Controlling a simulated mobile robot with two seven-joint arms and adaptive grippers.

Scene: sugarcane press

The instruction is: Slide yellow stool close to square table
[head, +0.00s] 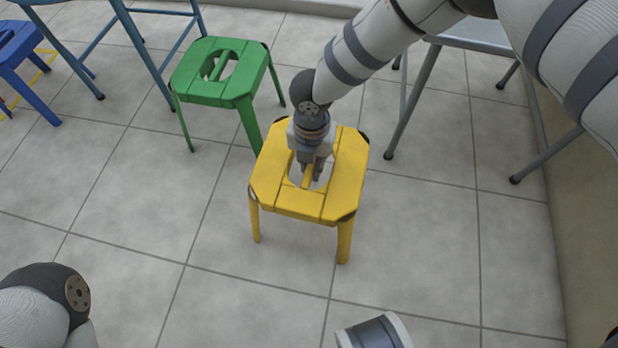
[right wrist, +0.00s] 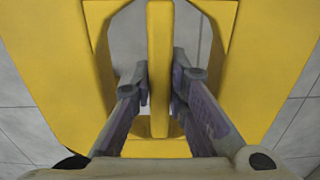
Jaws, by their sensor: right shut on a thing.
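The yellow stool (head: 342,180) stands upright on the tiled floor in the middle of the head view. Its seat has an oval opening split by a central bar (right wrist: 159,60). My right gripper (head: 311,174) reaches down into the opening. In the right wrist view its fingers (right wrist: 160,85) are on either side of the bar, shut on it. A table with a light blue-grey top (head: 470,36) and grey legs stands behind and to the right, partly hidden by my right arm. Only blue legs of another table (head: 145,50) show at upper left. My left gripper is out of view.
A green stool (head: 238,88) stands close behind the yellow stool to the left. A blue stool (head: 18,45) is at the far left edge. A wall (head: 590,220) runs along the right. The floor in front of and right of the yellow stool is clear.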

